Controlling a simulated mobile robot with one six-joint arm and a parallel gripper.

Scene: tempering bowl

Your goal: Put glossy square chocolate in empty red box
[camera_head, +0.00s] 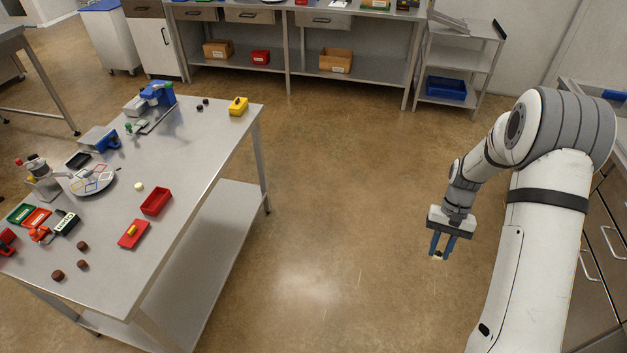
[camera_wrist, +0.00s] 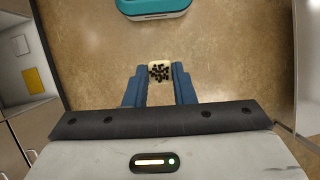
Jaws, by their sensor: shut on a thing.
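My gripper (camera_head: 438,254) hangs over the open floor at the right, well away from the table. In the wrist view my gripper (camera_wrist: 159,75) is shut on a small square cream-coloured chocolate (camera_wrist: 159,65) with dark bits on top, held at the fingertips. I cannot tell how glossy it is. An open red box (camera_head: 156,201) stands on the grey table (camera_head: 185,165) at the left, near its right edge, and looks empty.
Several dark brown chocolates (camera_head: 82,245) lie at the table's near end, and a pale one (camera_head: 138,186) lies behind the box. A white plate (camera_head: 93,180) and a yellow box (camera_head: 238,106) also stand there. The floor (camera_head: 330,200) between table and arm is clear.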

